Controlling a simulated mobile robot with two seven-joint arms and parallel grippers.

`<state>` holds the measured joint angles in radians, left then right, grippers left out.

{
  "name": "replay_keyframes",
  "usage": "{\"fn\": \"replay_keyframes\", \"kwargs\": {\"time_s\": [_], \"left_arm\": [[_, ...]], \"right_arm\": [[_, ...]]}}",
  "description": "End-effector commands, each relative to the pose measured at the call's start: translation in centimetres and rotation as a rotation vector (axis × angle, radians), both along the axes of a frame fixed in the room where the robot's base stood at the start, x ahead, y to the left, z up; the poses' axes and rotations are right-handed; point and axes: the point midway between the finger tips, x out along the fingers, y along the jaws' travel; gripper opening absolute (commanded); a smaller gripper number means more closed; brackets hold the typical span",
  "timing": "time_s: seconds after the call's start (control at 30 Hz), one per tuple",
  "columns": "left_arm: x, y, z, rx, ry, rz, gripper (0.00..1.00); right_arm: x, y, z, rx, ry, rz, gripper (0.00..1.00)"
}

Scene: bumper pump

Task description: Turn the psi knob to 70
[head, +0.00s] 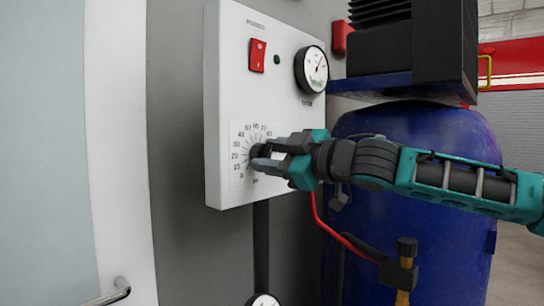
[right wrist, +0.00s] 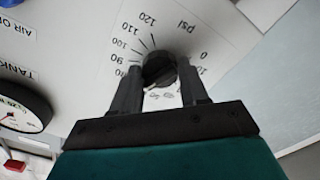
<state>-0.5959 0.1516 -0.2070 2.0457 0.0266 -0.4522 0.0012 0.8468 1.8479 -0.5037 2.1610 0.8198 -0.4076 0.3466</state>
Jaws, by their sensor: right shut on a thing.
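The psi knob (head: 257,151) is a small black knob on a white dial plate with numbers around it, low on the white control box (head: 225,60). My right gripper (head: 262,155) reaches it from the right and is shut on it. In the right wrist view the knob (right wrist: 158,70) sits between the two black fingers (right wrist: 160,88), with "psi", 0, 90, 100, 110 and 120 legible upside down. The fingers hide part of the scale, and I cannot tell which number the knob points to. My left gripper is not in view.
A red switch (head: 257,55) and a round gauge (head: 312,69) are on the box above the knob. A blue tank (head: 420,235) with a black motor unit (head: 415,45) stands at the right. A red hose (head: 335,232) hangs below my right arm.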

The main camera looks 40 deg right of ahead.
Motion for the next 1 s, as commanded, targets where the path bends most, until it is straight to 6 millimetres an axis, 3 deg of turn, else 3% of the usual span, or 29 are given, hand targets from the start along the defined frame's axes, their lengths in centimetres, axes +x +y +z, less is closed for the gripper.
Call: {"fn": "replay_keyframes", "kwargs": {"time_s": [0.07, 0.1, 0.33, 0.73, 1.0], "left_arm": [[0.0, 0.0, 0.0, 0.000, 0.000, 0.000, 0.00], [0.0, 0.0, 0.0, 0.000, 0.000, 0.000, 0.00], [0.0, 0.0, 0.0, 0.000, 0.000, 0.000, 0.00], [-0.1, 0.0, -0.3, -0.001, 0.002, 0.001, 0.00], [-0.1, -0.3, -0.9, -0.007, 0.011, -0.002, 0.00]], "right_arm": [[0.0, 0.0, 0.0, 0.000, 0.001, 0.000, 0.14], [0.0, 0.0, 0.0, -0.001, 0.001, 0.000, 0.46], [0.0, 0.0, 0.0, -0.001, 0.000, 0.000, 0.68], [-0.6, -0.1, 0.0, -0.004, -0.001, -0.001, 0.69], [-3.7, -0.4, 0.0, -0.009, -0.001, -0.004, 0.69]]}}
